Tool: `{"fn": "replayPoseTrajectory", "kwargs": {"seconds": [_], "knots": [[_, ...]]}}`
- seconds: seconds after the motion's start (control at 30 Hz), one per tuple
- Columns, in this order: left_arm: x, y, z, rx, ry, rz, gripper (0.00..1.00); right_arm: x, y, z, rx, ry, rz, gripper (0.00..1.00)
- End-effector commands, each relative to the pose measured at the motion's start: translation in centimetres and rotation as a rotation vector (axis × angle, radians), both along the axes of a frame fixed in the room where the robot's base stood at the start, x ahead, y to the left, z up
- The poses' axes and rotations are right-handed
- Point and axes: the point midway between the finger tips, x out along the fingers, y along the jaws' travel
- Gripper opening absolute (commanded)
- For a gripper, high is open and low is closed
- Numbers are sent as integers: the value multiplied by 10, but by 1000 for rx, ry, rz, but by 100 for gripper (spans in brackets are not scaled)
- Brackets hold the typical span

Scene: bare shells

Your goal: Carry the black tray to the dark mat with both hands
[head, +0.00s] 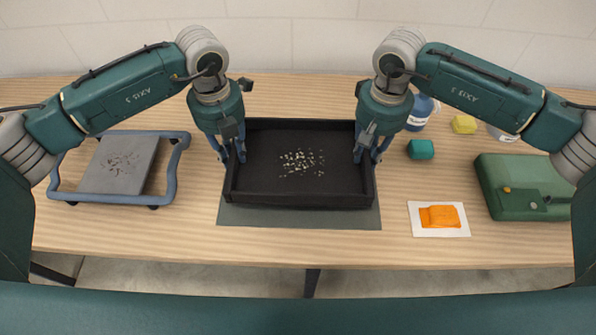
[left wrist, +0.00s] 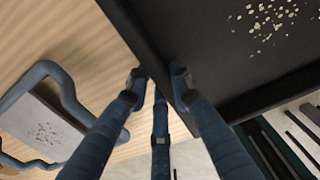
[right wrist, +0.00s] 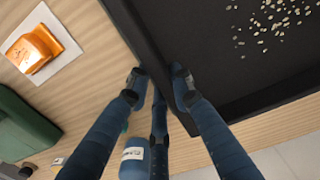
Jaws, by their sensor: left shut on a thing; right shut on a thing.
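The black tray (head: 260,178) is in the middle of the head view, over the dark mat (head: 300,217). The mat's front strip shows below the tray; the rest is hidden. I cannot tell whether the tray touches the mat. Small pale bits lie on the tray floor. My left gripper (head: 232,152) is shut on the tray's left wall, which also shows in the left wrist view (left wrist: 150,50). My right gripper (head: 367,150) is shut on the tray's right wall, which also shows in the right wrist view (right wrist: 135,35). The tray looks about level.
A blue-framed grey panel (head: 118,165) stands at left. At right are a green case (head: 520,187), an orange cloth (head: 440,216) on a white card, a teal block (head: 421,149), a yellow block (head: 464,124) and a blue bottle (head: 420,113). Bare wood (head: 290,248) lies in front.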

Motion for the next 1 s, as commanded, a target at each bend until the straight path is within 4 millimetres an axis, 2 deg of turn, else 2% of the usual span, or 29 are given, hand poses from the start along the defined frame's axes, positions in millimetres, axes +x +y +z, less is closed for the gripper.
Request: {"fn": "replayPoseTrajectory", "kwargs": {"seconds": [0.47, 1.0], "knots": [[1, 0, -1, 1, -2, 1, 0, 1, -1, -1, -1, -2, -1, 0], [1, 1, -27, 1, -2, 1, 0, 1, -1, -27, -1, -2, -1, 0]]}}
